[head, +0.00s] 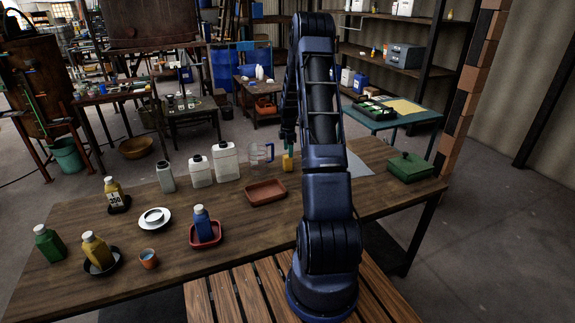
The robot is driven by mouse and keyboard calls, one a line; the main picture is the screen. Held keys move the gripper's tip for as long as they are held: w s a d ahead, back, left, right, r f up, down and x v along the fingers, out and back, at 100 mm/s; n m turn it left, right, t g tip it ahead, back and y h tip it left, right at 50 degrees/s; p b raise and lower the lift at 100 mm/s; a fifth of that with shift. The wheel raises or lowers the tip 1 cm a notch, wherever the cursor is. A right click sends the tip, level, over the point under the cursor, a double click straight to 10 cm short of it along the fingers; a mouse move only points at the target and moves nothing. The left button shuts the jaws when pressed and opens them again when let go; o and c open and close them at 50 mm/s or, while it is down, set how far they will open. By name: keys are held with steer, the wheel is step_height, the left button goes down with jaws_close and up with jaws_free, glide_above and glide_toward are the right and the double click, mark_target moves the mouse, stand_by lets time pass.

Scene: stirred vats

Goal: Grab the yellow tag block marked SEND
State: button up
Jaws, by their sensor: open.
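A small yellow block (288,162) stands upright toward the back of the wooden table, right of the clear measuring jug. Any marking on it is too small to read, so I cannot confirm the word SEND. My gripper (289,146) hangs pointing down just above the yellow block, partly hidden by my own arm. Its jaws are open. I cannot tell whether the fingers are around the block or only above it.
The clear jug (261,153), white jugs (225,162) and an empty reddish tray (266,192) stand close by. A blue bottle (203,224) sits in a red dish. A green box (409,167) is at the right. Several bottles and dishes fill the left.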

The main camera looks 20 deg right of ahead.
mark_target(287, 156)
steer(key=shift+a+f, duration=0.2)
steer(key=shift+f, duration=3.25)
steer(key=shift+c, duration=0.4)
steer(key=c, duration=1)
